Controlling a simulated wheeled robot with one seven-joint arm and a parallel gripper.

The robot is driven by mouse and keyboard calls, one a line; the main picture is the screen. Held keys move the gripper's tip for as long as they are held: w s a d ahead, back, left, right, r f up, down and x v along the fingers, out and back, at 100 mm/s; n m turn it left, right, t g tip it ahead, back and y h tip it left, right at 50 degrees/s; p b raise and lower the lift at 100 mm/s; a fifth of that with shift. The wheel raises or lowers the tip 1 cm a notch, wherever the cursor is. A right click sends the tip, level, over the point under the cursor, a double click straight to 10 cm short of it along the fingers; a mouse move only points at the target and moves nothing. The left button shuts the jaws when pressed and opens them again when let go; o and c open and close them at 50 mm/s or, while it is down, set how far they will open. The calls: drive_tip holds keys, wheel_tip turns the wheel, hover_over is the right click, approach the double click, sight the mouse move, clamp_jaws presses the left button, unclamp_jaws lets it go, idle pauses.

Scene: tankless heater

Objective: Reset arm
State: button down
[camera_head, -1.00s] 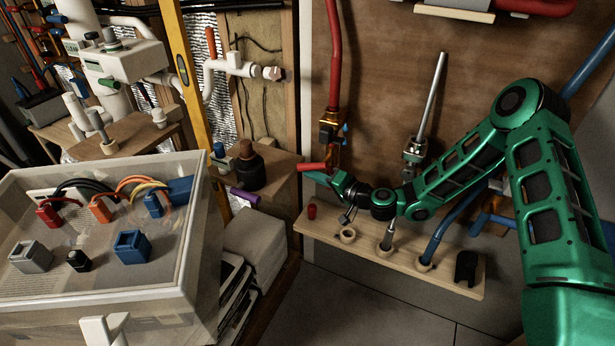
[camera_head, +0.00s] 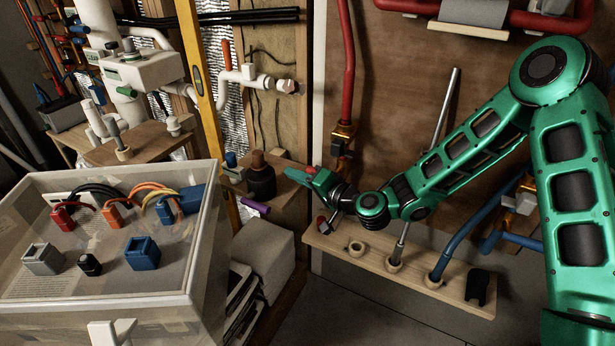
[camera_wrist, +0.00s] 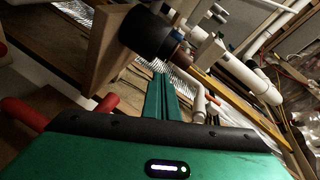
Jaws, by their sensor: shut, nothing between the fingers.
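My green arm comes in from the right in the head view, and my gripper (camera_head: 291,168) points left toward the wooden block with the black bottle. In the wrist view my gripper (camera_wrist: 160,75) shows its two green fingers pressed together with nothing between them. The black bottle (camera_head: 261,178) with a brown cap stands just left of my fingertips in the head view. It also shows as a dark cylinder (camera_wrist: 148,35) beyond the fingers in the wrist view. My gripper looks apart from it, but the exact gap is hard to tell.
A wooden rack (camera_head: 400,267) on the panel holds pipes below my arm. A red pipe with a brass valve (camera_head: 345,132) runs down behind my wrist. A clear box (camera_head: 110,285) with coloured connectors stands at the left. Dark floor (camera_head: 345,315) is free below the rack.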

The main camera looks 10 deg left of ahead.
drive_tip(key=s+d+n+g+h, duration=0.1)
drive_tip(key=s+d+g+h, duration=0.2)
drive_tip(key=d, duration=1)
drive_tip(key=s+d+r+n+h, duration=0.15)
drive_tip(key=d+h, duration=0.25)
drive_tip(key=d, duration=0.8)
drive_tip(key=s+d+n+g+h, duration=0.1)
drive_tip(key=s+d+g+h, duration=0.2)
drive_tip(key=d, duration=1)
drive_tip(key=s+d+r+m+h, duration=0.3)
drive_tip(key=s+d+r+m, duration=0.15)
drive_tip(key=s+d, duration=0.8)
drive_tip(key=s+d+r+m+g, duration=0.1)
drive_tip(key=s+d+r, duration=0.1)
drive_tip(key=s, duration=0.6)
drive_tip(key=s+d+r+m+g, duration=0.1)
drive_tip(key=s+d+m+g, duration=0.1)
drive_tip(key=s, duration=0.6)
drive_tip(key=shift+d+r, duration=0.35)
drive_tip(key=shift+d, duration=0.35)
drive_tip(key=shift+w+f, duration=0.25)
drive_tip(key=shift+w, duration=0.4)
